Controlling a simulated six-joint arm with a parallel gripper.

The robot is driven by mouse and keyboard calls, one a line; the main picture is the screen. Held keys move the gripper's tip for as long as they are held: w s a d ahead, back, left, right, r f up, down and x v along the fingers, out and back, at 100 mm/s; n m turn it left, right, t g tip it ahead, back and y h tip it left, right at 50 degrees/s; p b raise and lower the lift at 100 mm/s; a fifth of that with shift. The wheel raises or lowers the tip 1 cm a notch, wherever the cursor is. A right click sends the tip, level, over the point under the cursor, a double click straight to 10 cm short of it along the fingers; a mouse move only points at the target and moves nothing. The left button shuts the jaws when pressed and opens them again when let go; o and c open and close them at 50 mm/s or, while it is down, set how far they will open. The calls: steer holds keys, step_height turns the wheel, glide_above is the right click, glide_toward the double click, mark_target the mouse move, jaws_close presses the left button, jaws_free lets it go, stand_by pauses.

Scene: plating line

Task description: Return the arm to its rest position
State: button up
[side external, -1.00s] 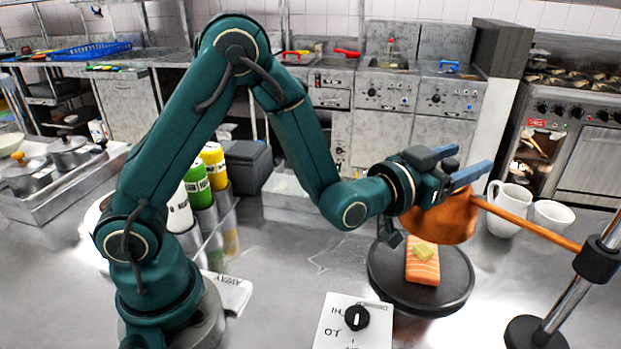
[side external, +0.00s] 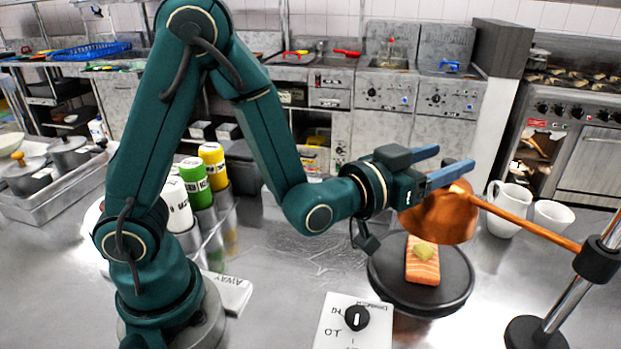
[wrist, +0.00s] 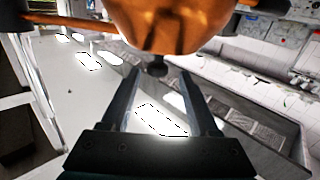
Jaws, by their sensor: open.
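My gripper (side external: 450,163) is open and empty, with its two blue fingers pointing right, above and behind the copper lamp shade in the side view. In the wrist view my gripper (wrist: 160,90) shows its two fingers spread apart with nothing between them. The copper lamp shade (side external: 440,215) hangs over a dark round plate (side external: 455,290). It also fills the top of the wrist view (wrist: 170,25). A salmon piece (side external: 422,269) with a yellow pat (side external: 424,251) on top lies on the plate.
A lamp stand (side external: 570,300) with an orange arm stands at the right. A white control box (side external: 340,335) with a black knob sits in front. Bottles (side external: 195,180) stand in metal holders beside my arm. A white jug (side external: 508,210) and a cup (side external: 553,215) stand behind the plate.

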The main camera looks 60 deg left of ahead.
steer(key=shift+a+r+n, duration=0.2)
steer(key=shift+r+n, duration=0.1)
steer(key=shift+r, duration=0.3)
steer(key=shift+s+a+r+g+h, duration=0.25)
steer(key=shift+s+r+g, duration=0.2)
steer(key=shift+g, duration=0.45)
steer(key=s+a+f+g, duration=0.1)
steer(key=s+f+g, duration=0.1)
steer(key=s, duration=0.5)
steer(key=s+a+f+m+g, duration=0.1)
steer(key=s+a+f+g, duration=0.1)
steer(key=s+g, duration=0.3)
steer(key=s+a+f+g, duration=0.2)
steer(key=s+g, duration=0.1)
steer(key=s, duration=0.7)
steer(key=shift+g, duration=0.3)
steer(key=shift+f, duration=0.1)
